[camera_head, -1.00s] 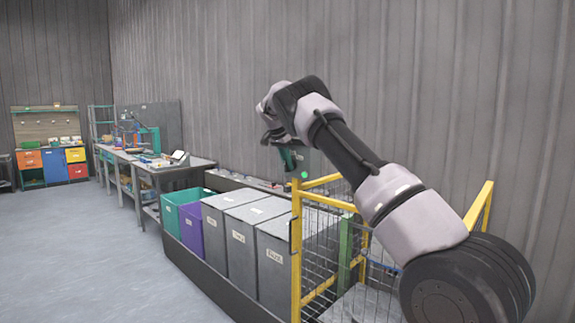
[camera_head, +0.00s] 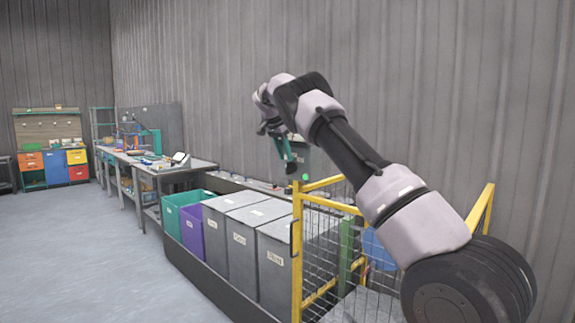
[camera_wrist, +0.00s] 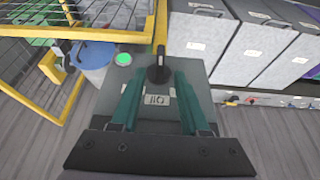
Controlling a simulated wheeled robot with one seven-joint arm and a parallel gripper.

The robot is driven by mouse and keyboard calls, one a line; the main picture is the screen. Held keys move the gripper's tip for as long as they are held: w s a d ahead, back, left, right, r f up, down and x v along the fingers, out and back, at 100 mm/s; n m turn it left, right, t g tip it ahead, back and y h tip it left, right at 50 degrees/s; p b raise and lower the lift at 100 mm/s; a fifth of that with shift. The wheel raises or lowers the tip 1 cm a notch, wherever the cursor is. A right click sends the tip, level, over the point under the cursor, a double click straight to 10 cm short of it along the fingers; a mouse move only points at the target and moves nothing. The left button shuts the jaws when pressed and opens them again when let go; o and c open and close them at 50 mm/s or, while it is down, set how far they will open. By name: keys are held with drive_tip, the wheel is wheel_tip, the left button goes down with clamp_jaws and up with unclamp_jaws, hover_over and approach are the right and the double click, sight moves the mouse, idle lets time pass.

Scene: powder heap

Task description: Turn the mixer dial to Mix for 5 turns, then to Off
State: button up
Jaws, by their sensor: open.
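The grey control box (camera_wrist: 185,85) fills the middle of the wrist view, with a round green light (camera_wrist: 124,58) at its upper left. The black dial (camera_wrist: 158,72) has a lever pointing up in that view. An upside-down label that seems to read Off (camera_wrist: 156,99) lies below the dial. My gripper (camera_wrist: 158,80) is open, its teal fingers left and right of the dial in the picture; I cannot tell whether they touch it. In the head view, my gripper (camera_head: 286,152) is beside the box (camera_head: 318,166), which is partly hidden by my arm.
A yellow-framed mesh cage (camera_head: 297,255) encloses a blue drum (camera_head: 378,250), also in the wrist view (camera_wrist: 95,62). Grey bins (camera_head: 243,240), a purple bin (camera_head: 191,230) and a teal bin (camera_head: 172,215) line the wall. The floor to the left is clear.

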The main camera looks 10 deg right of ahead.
drive_tip(key=v, duration=0.5)
drive_tip(key=shift+r, duration=0.25)
drive_tip(key=s+d+r+y, duration=0.3)
drive_tip(key=s+d+r, duration=0.5)
drive_tip(key=s+d, duration=0.1)
drive_tip(key=s+d+r+n+t+y, duration=0.1)
drive_tip(key=s+d+r, duration=0.1)
drive_tip(key=s, duration=0.5)
drive_tip(key=s+d+r+n+y, duration=0.1)
drive_tip(key=s+r, duration=0.1)
drive_tip(key=s, duration=0.5)
drive_tip(key=s+a+f+n+t, duration=0.1)
drive_tip(key=s+f, duration=0.2)
drive_tip(key=s, duration=0.6)
drive_tip(key=s+a+f+n+t, duration=0.1)
drive_tip(key=s+f+n, duration=0.1)
drive_tip(key=s, duration=0.7)
drive_tip(key=s+a+f+n+t, duration=0.1)
drive_tip(key=s+f, duration=0.4)
drive_tip(key=s, duration=0.5)
drive_tip(key=shift+a+n+y, duration=0.25)
drive_tip(key=shift+n+y, duration=0.05)
drive_tip(key=shift+y, duration=0.1)
